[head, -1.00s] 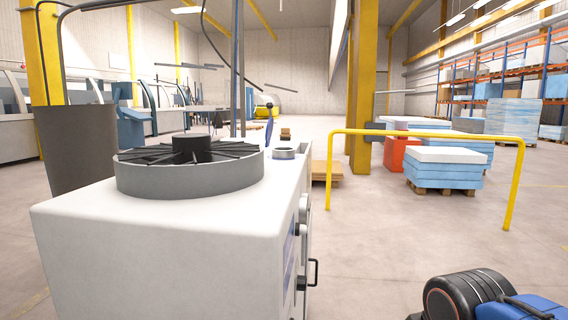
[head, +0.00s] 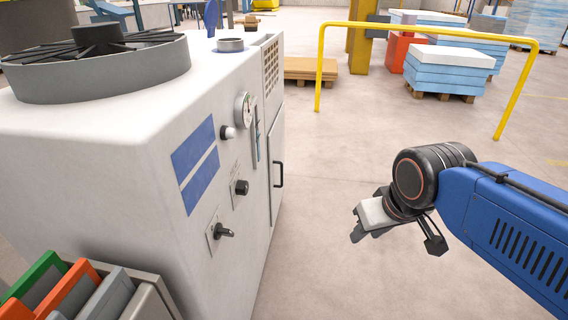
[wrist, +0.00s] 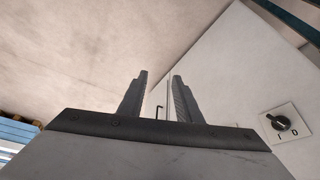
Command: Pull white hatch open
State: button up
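The white hatch (head: 274,150) is a narrow upright panel at the far end of the white machine's side in the head view. It looks shut, lying flush with the machine. Its black bar handle (head: 279,174) stands out from its right edge. My gripper (wrist: 160,76) is open and empty, with its two dark fingers apart in the wrist view. The handle shows small between the fingers in the wrist view (wrist: 158,110), some way beyond them. In the head view my gripper is to the right of the hatch, clear of it over the floor.
The white machine (head: 90,150) carries a round fan, a gauge (head: 243,110) and a rotary switch (head: 222,232). Coloured panels (head: 60,290) stand in a rack at lower left. A yellow rail (head: 430,30) stands behind my arm. The floor right of the machine is clear.

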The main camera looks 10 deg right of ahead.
aim_at(276, 136)
jog(key=i+l+u, duration=0.25)
jog(key=i+l, duration=0.55)
jog(key=l, duration=0.15)
